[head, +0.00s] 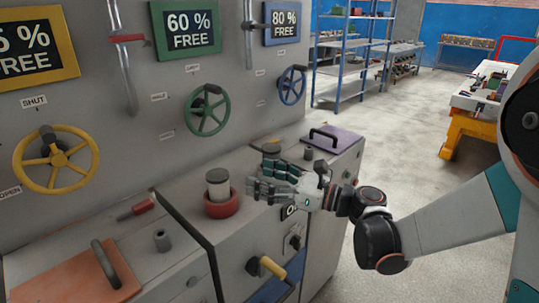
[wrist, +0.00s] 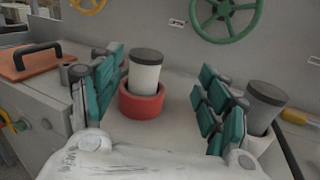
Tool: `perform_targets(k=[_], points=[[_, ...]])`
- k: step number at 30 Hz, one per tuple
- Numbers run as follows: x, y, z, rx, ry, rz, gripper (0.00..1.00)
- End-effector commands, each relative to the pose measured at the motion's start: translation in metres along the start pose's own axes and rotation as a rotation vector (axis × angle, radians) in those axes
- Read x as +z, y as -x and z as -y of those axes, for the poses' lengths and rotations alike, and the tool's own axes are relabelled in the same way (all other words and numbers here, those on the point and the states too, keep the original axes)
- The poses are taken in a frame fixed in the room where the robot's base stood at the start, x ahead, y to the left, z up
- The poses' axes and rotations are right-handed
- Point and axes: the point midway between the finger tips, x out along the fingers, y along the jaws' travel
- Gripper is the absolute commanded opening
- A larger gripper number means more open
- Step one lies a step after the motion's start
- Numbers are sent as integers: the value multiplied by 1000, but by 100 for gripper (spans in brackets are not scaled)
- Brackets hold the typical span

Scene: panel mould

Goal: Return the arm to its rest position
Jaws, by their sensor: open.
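My gripper (head: 270,192) is open and empty over the grey bench top, just right of a red ring-shaped holder (head: 222,206). In the wrist view my gripper (wrist: 165,100) has its teal-padded fingers spread wide. A white cylinder with a dark cap (head: 217,184) stands upright in the red holder. In the wrist view this cylinder (wrist: 145,72) shows beyond and between the fingers, and I see no contact. A second dark-capped cylinder (wrist: 262,105) stands in a white holder (wrist: 262,140) at the right, partly behind the right finger. My arm reaches in from the right in the head view.
The panel behind carries yellow (head: 56,160), green (head: 207,110) and blue (head: 292,85) handwheels. An orange lid (head: 75,275) and a purple lid (head: 333,138) lie on the bench. A yellow-handled lever (head: 270,266) sticks out in front. Open floor (head: 385,130) lies to the right.

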Motion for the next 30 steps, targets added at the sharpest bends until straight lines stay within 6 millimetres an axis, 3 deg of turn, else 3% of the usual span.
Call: perform_targets(k=[5, 9, 12, 15, 19, 23, 26, 30], points=[[76, 22, 35, -234, -265, 192, 70], [128, 63, 66, -436, -570, 408, 70], [149, 101, 83, -562, -800, 571, 70], [155, 142, 93, -673, -1038, 740, 70], [142, 195, 92, -802, -1357, 966, 70], [110, 242, 75, -918, -1680, 1198, 70], [75, 270, 49, -1004, -1927, 1376, 70], [21, 296, -3, -1131, -2255, 1615, 70]])
